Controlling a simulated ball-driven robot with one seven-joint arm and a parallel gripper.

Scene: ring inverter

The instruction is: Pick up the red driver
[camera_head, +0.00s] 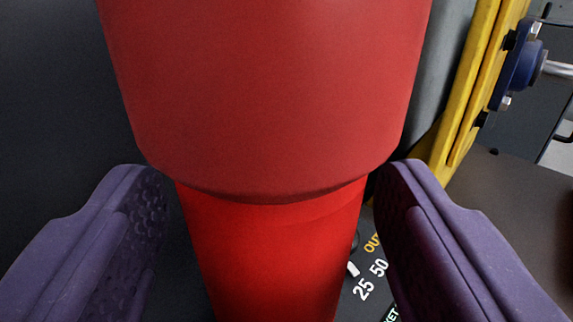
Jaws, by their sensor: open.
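The red driver (270,100) fills the middle of the view, very close to the camera. Its wide, darker red upper part tapers to a narrower bright red lower part. My gripper (265,185) is open, with one purple finger on each side of the driver. The left finger and the right finger stand around the driver near where it narrows. A gap shows between the left finger and the bright red part. The right finger's tip is close to the driver's edge; I cannot tell if it touches. The driver's top and lower end are out of view.
A dark panel with printed numbers and yellow lettering (365,275) lies below right. A yellow frame (470,90) with a blue fitting (522,70) and a metal rod stands at the upper right. A dark surface (60,90) fills the left.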

